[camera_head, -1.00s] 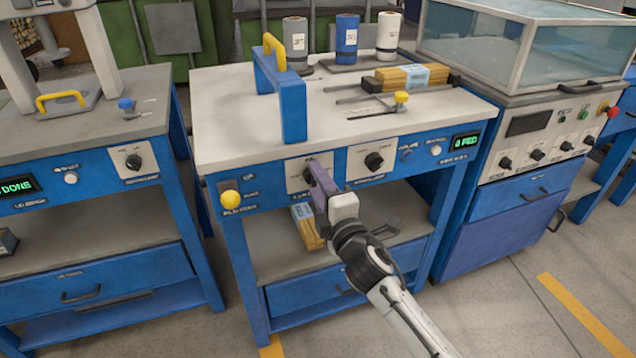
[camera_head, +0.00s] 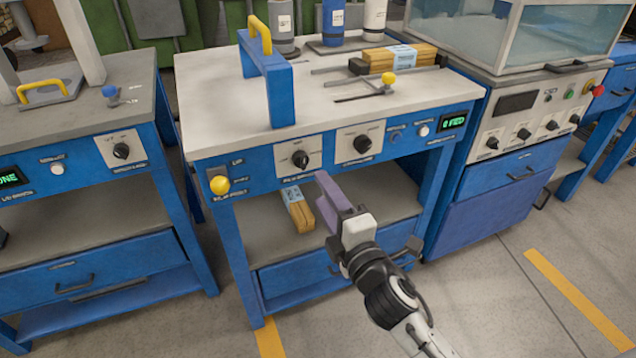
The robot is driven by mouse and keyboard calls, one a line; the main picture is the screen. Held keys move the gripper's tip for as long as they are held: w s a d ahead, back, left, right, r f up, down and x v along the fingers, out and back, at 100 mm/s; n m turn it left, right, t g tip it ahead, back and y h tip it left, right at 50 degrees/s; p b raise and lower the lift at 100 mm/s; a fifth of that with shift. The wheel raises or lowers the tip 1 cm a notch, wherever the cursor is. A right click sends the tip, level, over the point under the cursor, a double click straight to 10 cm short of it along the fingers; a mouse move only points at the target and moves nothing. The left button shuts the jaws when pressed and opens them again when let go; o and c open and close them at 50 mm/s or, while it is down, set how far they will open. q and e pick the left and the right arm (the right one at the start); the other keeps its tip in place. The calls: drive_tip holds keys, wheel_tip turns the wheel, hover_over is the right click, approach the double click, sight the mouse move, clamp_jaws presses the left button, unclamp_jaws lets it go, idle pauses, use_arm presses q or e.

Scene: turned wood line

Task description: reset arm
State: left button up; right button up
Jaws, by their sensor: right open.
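My right gripper (camera_head: 331,194) is in front of the middle blue workbench, below its control panel (camera_head: 330,152). Its jaws are open and hold nothing that I can see. The left dial (camera_head: 300,159) and right dial (camera_head: 362,144) on the panel are both clear of the gripper. My left gripper is out of view.
A wood bundle (camera_head: 298,208) lies on the lower shelf, just left of the gripper. A blue frame with a yellow handle (camera_head: 268,75) and another wood bundle (camera_head: 400,57) are on the benchtop (camera_head: 215,100). Open floor (camera_head: 485,300) lies at the right front.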

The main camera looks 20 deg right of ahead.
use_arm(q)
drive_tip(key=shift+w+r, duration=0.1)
use_arm(e)
drive_tip(key=shift+s, duration=0.2)
use_arm(q)
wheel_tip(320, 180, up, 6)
drive_tip(key=p, duration=0.8)
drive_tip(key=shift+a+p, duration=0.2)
drive_tip(key=shift+p, duration=0.1)
use_arm(e)
drive_tip(key=s+a+f+m+g+y, duration=0.1)
drive_tip(key=s+f+m+g, duration=0.3)
drive_tip(key=s+f+m, duration=0.4)
drive_tip(key=s+a+f+m+g+y, duration=0.1)
drive_tip(key=s+a+f+m+g, duration=0.2)
drive_tip(key=s, duration=1.3)
wheel_tip(320, 180, down, 6)
drive_tip(key=m+g, duration=0.2)
drive_tip(key=m, duration=0.3)
drive_tip(key=shift+s, duration=0.25)
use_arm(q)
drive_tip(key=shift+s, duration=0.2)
